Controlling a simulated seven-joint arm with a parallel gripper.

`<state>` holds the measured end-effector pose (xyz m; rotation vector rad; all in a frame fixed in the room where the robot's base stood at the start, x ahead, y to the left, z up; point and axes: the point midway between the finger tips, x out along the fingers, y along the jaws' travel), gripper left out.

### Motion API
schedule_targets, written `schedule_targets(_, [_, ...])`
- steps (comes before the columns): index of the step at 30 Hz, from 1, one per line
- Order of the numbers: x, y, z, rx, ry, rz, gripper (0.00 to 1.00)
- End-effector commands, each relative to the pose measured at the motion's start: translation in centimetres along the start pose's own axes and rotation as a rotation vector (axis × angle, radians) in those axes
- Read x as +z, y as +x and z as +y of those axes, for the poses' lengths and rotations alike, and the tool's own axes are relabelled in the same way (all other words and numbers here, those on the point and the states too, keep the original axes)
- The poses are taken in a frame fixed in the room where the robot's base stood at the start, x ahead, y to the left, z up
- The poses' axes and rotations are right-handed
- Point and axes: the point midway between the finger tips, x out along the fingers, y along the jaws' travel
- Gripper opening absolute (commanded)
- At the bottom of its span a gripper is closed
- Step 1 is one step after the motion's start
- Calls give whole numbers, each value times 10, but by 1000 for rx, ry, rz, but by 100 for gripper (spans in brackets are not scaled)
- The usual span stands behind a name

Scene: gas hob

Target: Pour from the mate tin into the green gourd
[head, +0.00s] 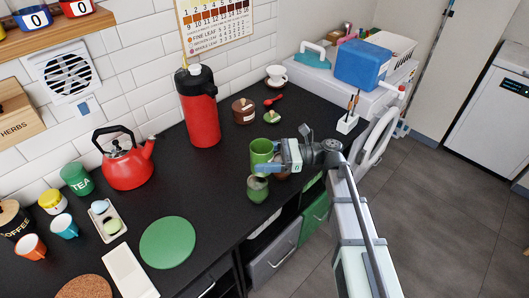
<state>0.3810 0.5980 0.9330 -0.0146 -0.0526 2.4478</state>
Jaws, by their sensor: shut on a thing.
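The mate tin appears to be the green cylinder (261,151) in my gripper (268,158). My gripper is shut on its side, and the tin looks close to upright. The green gourd (257,190) stands on the dark counter just below the tin in the picture, near the front edge. I cannot tell whether the tin's base is clear of the counter or how far it is from the gourd. The inside of the tin is not clear, and my gripper hides part of its right side.
A brown item (282,173) is partly hidden under my gripper. A red flask (198,108), red kettle (127,160) and brown lidded pot (243,111) stand further back. A round green mat (167,243) lies left of the gourd. Bare counter lies between kettle and gourd.

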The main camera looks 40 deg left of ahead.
Motion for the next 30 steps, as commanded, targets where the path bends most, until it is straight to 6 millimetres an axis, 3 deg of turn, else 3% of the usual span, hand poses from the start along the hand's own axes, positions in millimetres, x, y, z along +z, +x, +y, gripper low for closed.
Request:
schedule_targets(8, [3, 0, -1, 0, -6, 2, 35])
schedule_targets(22, [37, 0, -2, 0, -7, 3, 35])
schedule_targets(30, [41, 0, -2, -1, -6, 3, 35])
